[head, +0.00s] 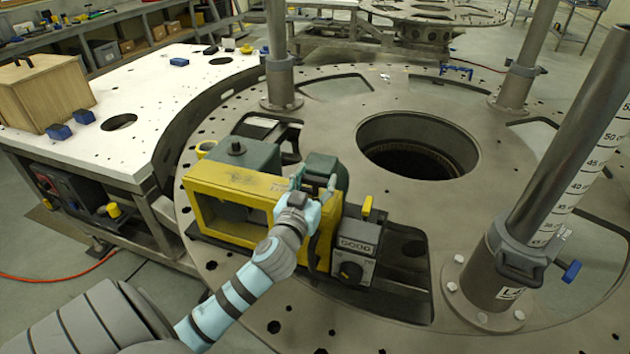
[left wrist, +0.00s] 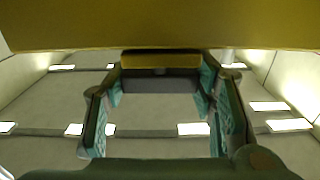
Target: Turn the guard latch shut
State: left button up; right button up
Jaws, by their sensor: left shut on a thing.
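The yellow guard frame (head: 222,187) stands over the machine on the round turret plate (head: 480,130). A grey box with a black knob (head: 350,272) and a small yellow tab (head: 366,206) are just right of the guard; I cannot tell which part is the latch. My left gripper (head: 314,186) is at the guard's upper right end. In the left wrist view its fingers (left wrist: 162,100) are on both sides of a yellow-topped dark grey piece (left wrist: 160,62), shut on it. Contact is partly hidden by the hand in the head view. My right gripper is out of view.
A large hole (head: 418,145) opens in the plate behind the machine. A thick column with a scale (head: 570,170) and a blue-handled clamp (head: 520,257) stand at right. A thinner post (head: 279,60) rises behind the guard. A white table (head: 140,130) with a wooden box is at left.

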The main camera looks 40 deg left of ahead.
pick_arm(q)
jog(key=shift+f+n+g+y+b, duration=0.2)
jog(key=shift+n+g+y+b, duration=0.4)
jog(key=shift+n+y+b, duration=0.55)
jog(key=n+g+y+b, duration=0.3)
jog(key=n+g+b, duration=0.1)
jog(key=g+b, duration=0.1)
jog(key=n+g+y+b, duration=0.3)
jog(key=n+g+b, duration=0.1)
jog(key=b, duration=0.3)
jog(key=n+g+y+b, duration=0.3)
jog(key=n+g+b, duration=0.1)
jog(key=g+b, duration=0.3)
jog(key=shift+w+y, duration=0.1)
jog(key=shift+y, duration=0.15)
jog(key=n+g+b, duration=0.1)
jog(key=n+g, duration=0.1)
jog(key=g, duration=0.1)
jog(key=shift+r+g, duration=0.15)
jog(key=shift+g, duration=0.15)
jog(key=shift+n+g+h+b, duration=0.4)
jog(key=shift+n+g, duration=0.25)
jog(key=shift+g, duration=0.55)
jog(key=o, duration=1.2)
jog(key=shift+c, duration=0.2)
jog(key=shift+a, duration=0.1)
jog(key=shift+t, duration=0.5)
